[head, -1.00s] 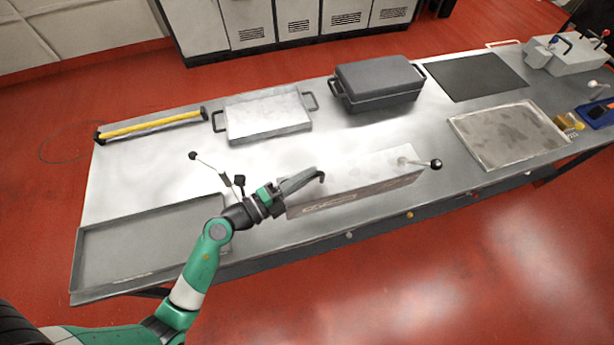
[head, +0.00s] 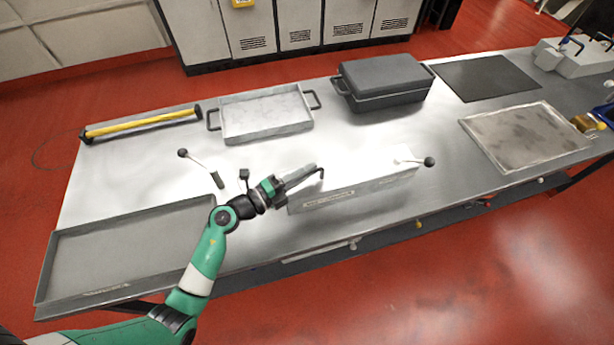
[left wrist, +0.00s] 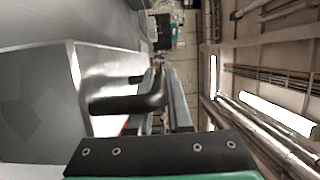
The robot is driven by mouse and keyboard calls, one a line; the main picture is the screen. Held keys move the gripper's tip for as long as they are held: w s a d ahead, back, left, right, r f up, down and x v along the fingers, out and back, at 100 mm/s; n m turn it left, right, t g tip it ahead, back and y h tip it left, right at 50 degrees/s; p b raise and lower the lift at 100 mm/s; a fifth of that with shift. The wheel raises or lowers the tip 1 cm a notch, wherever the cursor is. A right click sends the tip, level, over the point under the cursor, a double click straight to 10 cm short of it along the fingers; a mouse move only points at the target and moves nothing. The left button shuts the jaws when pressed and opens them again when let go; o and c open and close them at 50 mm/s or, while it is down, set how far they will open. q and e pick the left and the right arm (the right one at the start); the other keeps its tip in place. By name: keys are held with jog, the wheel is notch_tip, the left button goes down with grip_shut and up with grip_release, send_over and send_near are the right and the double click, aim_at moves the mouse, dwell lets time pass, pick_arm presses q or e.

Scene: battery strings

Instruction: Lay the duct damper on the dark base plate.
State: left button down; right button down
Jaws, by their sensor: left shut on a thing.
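The duct damper appears to be the long pale metal box (head: 360,192) at the front middle of the bench in the head view, with a black-knobbed lever at its right end. My left gripper (head: 303,177) is at its left end. In the left wrist view a black handle (left wrist: 125,103) runs between the fingers of my left gripper (left wrist: 160,85), which is shut on it. A shadow lies under the box, but I cannot tell how far it is raised. The dark base plate (head: 487,77) lies flat and bare at the far right. My right gripper is out of view.
A dark lidded case (head: 380,83) and a pale two-handled tray (head: 265,116) stand along the back. A grey framed plate (head: 525,135) lies at right, a shallow grey tray (head: 130,245) at front left. A yellow bar (head: 145,124) lies at back left. Open bench remains mid-table.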

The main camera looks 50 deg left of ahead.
pick_arm(q)
jog(key=shift+r, duration=0.2)
jog(key=shift+f, duration=0.15)
jog(key=c, duration=0.8)
grip_release()
jog(key=shift+f, duration=0.1)
jog(key=shift+c, duration=0.2)
